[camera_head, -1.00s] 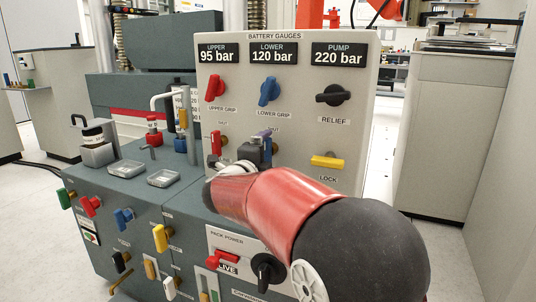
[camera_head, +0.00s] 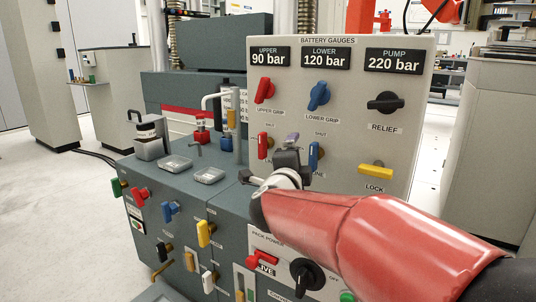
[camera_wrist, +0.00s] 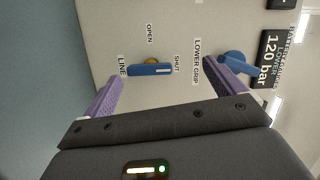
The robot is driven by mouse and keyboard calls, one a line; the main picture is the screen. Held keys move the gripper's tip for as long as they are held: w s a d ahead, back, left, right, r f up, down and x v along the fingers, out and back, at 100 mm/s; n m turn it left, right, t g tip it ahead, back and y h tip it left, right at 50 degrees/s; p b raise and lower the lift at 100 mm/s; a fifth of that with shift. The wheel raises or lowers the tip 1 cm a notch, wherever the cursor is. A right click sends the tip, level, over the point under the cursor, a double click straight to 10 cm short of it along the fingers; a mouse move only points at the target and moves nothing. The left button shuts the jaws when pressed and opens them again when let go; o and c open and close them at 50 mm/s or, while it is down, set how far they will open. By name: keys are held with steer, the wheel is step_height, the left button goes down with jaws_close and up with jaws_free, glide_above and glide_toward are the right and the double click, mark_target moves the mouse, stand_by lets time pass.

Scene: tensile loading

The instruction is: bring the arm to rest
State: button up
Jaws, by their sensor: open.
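My gripper (camera_head: 290,142) is open in front of the grey gauge panel (camera_head: 345,140), with nothing in its jaws that I can make out. In the wrist view its two purple fingers (camera_wrist: 160,72) stand wide apart. A blue line handle (camera_wrist: 150,70) shows between them, lying along the panel by the SHUT label; whether the fingers touch the panel I cannot tell. In the head view this handle (camera_head: 314,157) is just right of the gripper. My red arm reaches in from the lower right and hides part of the cabinet front.
The upper grip knob (camera_head: 264,91), lower grip knob (camera_head: 319,95), black relief knob (camera_head: 385,102) and yellow lock handle (camera_head: 375,172) project from the panel. Open floor (camera_head: 50,220) lies at left.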

steer(key=s+a+f+n+g+y, duration=0.2)
steer(key=s+f+n+g+y, duration=0.15)
steer(key=s+n+y, duration=0.75)
steer(key=s+d+f+n+g+h, duration=0.2)
steer(key=s+d+f+n+g, duration=0.25)
steer(key=s+f, duration=0.4)
steer(key=s+d+f+n+g+h, duration=0.3)
steer(key=s+f+n, duration=0.2)
steer(key=s, duration=0.7)
step_height(320, 180, up, 13)
steer(key=p, duration=1.3)
steer(key=shift+a, duration=0.25)
